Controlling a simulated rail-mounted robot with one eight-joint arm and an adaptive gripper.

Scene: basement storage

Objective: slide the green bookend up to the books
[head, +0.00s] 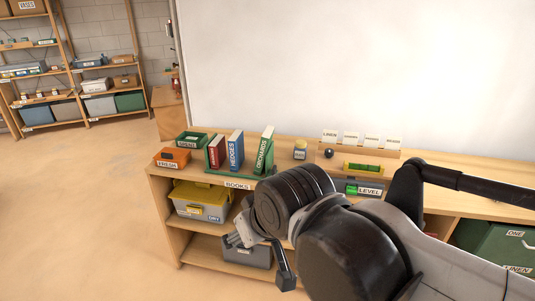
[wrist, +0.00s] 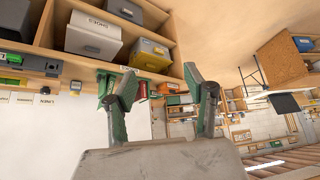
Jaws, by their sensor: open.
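Three books stand on a green base (head: 232,171) on the wooden shelf top in the head view: a red book (head: 218,152), a blue book marked HEDGES (head: 236,149) and a green book marked ORCHARDS (head: 264,150), which leans, with a gap between it and the blue one. A green upright (head: 208,157) at the left end of the base looks like the bookend; I cannot be sure. My gripper (head: 262,256) is open and empty, in front of the shelf and below its top. In the wrist view my gripper (wrist: 161,72) partly hides green parts (wrist: 104,84) near the red book (wrist: 143,90).
An orange bin (head: 172,158) and a green bin (head: 191,139) stand left of the books. A jar (head: 300,149), a card rack (head: 360,150) and a level (head: 363,168) stand right. A yellow-lidded box (head: 202,199) and a grey box (head: 246,251) sit below.

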